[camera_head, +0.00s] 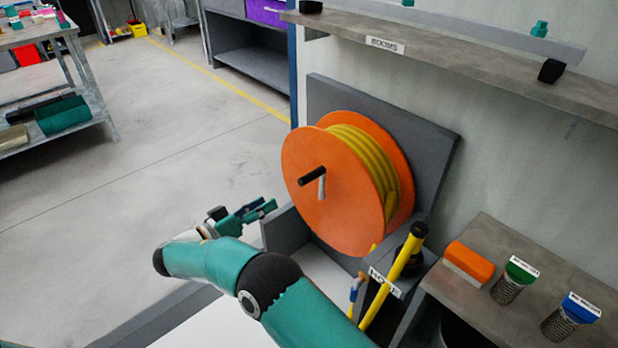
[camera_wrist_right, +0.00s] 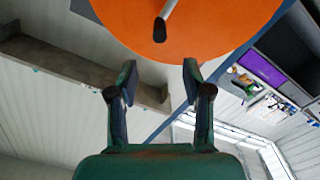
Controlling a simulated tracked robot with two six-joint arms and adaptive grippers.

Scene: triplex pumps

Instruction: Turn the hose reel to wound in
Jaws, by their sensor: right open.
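The hose reel (camera_head: 310,215) is a large orange disc with yellow hose (camera_head: 372,160) wound around its drum. It stands against a grey back plate. A crank handle (camera_head: 313,176) with a black grip sticks out near the middle of its face. My right gripper (camera_head: 268,207) is to the left of the reel's face, open and empty, apart from the handle. In the right wrist view the open fingers (camera_wrist_right: 158,78) point toward the orange disc, and the handle (camera_wrist_right: 160,30) shows above and between them. The left gripper is not in view.
A yellow pole (camera_head: 393,275) stands just right of the reel's lower edge. A shelf (camera_head: 470,60) juts from the wall above. A bench (camera_head: 540,265) at right holds an orange-topped brush (camera_head: 469,262) and two capped containers. Open floor lies to the left.

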